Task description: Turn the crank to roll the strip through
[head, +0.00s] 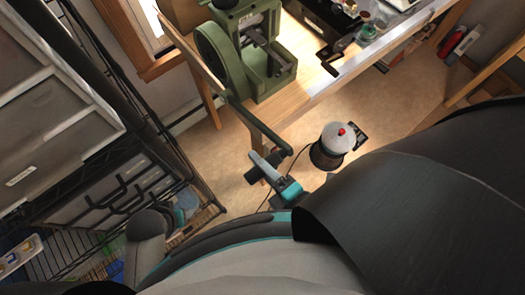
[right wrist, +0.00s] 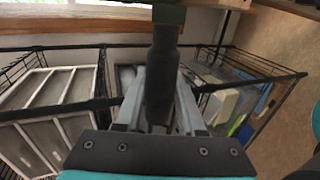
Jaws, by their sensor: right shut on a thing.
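The green rolling mill (head: 268,82) stands on the workbench at the top of the head view. Its long crank arm (head: 195,58) slants down in front of the wheel to a dark handle (head: 258,125) that sticks out past the bench edge. My right gripper (head: 272,160) is shut on the far end of this handle. In the right wrist view the dark handle (right wrist: 160,75) runs between the two grey fingers of the right gripper (right wrist: 160,95). I cannot clearly make out the strip at the rollers. My left gripper is not in view.
The wooden workbench (head: 300,98) carries other tools at the right. A black wire rack (head: 115,190) with bins is at the left. Open floor (head: 405,108) shows right of the pot.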

